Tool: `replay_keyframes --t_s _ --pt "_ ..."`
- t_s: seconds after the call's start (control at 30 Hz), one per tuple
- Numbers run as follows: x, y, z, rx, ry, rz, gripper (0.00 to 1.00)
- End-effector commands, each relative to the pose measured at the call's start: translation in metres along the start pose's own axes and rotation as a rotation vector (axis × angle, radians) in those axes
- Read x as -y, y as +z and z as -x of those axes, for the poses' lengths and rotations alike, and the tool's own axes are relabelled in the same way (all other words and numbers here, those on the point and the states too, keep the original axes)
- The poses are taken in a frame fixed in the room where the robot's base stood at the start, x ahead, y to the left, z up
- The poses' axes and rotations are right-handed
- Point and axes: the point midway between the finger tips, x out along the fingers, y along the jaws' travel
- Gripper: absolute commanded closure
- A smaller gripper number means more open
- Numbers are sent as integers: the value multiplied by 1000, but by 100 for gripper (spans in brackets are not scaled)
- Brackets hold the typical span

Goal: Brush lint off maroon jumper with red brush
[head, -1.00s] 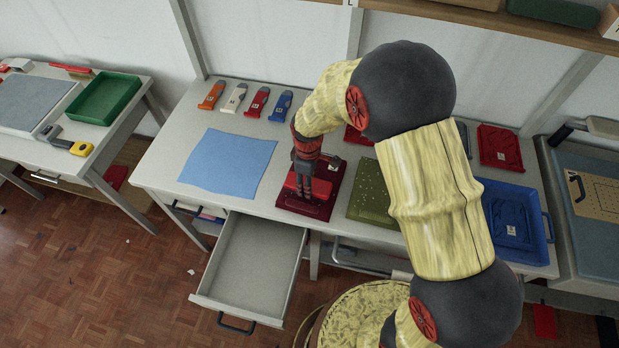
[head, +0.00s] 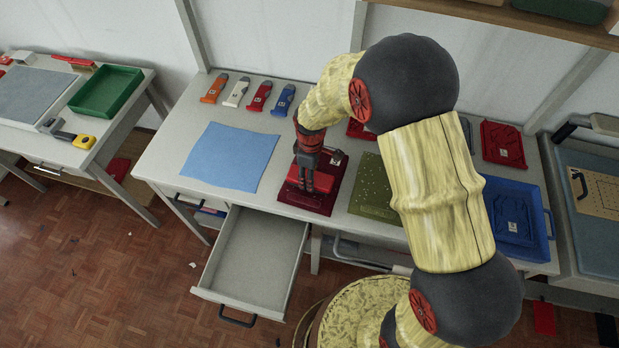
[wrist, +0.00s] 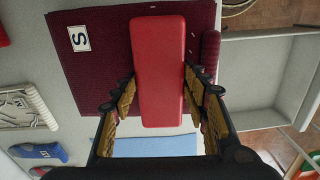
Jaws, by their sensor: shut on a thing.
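The maroon jumper (head: 320,207) lies folded flat on the table. It fills the upper left of the wrist view (wrist: 100,75), with a white "S" label (wrist: 79,38) on it. My gripper (head: 308,187) is shut on the red brush (wrist: 158,70), with one finger along each long side. The brush also shows in the head view (head: 325,182), over the jumper. Its underside is hidden, so I cannot tell whether it touches the cloth. A few pale specks, possibly lint, show on the jumper right of the brush in the wrist view.
A blue cloth (head: 230,157) lies left of the jumper, and an olive speckled garment (head: 372,188) lies right. An open empty drawer (head: 258,250) juts out in front. A blue tray (head: 540,235) sits farther right.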

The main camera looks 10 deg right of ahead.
Motion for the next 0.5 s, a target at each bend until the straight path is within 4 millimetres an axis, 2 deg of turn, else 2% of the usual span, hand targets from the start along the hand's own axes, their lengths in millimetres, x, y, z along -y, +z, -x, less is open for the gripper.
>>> replay_keyframes --t_s 0.5 --pt "-24 0 0 0 1 -1 75"
